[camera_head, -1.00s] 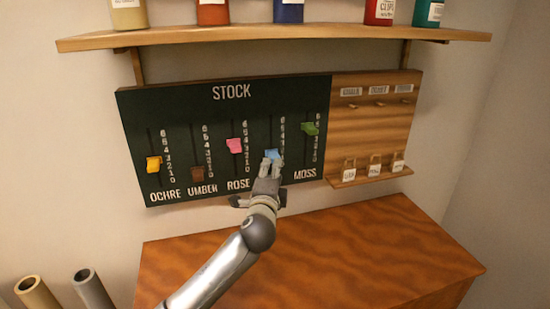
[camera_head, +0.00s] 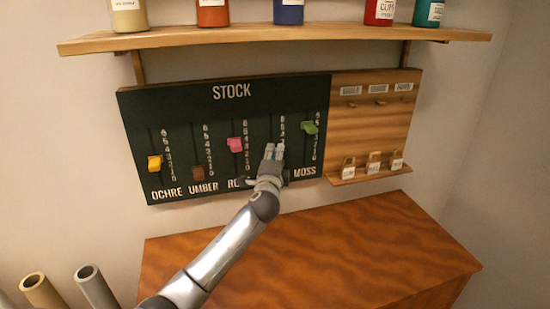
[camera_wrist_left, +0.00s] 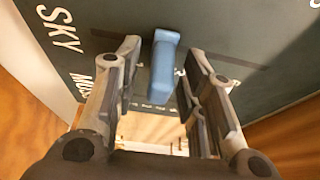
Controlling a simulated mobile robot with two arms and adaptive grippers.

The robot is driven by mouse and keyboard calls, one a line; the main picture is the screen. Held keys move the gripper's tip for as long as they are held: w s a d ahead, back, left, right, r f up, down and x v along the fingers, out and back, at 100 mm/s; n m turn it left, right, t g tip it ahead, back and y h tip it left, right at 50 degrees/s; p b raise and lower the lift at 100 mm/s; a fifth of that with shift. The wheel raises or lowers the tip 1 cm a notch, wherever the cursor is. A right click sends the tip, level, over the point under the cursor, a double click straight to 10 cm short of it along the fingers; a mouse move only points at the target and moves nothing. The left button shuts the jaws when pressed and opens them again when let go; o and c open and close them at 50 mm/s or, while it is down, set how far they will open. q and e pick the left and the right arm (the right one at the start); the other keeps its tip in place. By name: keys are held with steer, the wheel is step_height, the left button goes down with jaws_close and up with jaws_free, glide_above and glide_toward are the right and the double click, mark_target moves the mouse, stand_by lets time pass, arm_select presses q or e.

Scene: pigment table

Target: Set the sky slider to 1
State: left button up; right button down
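The dark green STOCK board (camera_head: 232,115) hangs on the wall with several vertical sliders. The sky slider's blue knob (camera_wrist_left: 165,62) shows in the left wrist view, near the SKY label (camera_wrist_left: 58,28). In the head view my left gripper (camera_head: 273,152) is at the sky slot and mostly hides the knob, so its exact number cannot be read. In the left wrist view my gripper (camera_wrist_left: 163,60) is open, with one finger on each side of the knob and gaps visible on both sides. My right gripper is not in view.
The pink rose knob (camera_head: 234,145) and green moss knob (camera_head: 310,128) flank the sky slot. A wooden panel (camera_head: 370,130) with hooks and small tags adjoins the board. A shelf (camera_head: 340,33) with bottles is above, a wooden cabinet top (camera_head: 340,240) below.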

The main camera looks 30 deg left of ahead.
arm_select(q)
jaws_close()
steer(key=shift+f, duration=0.15)
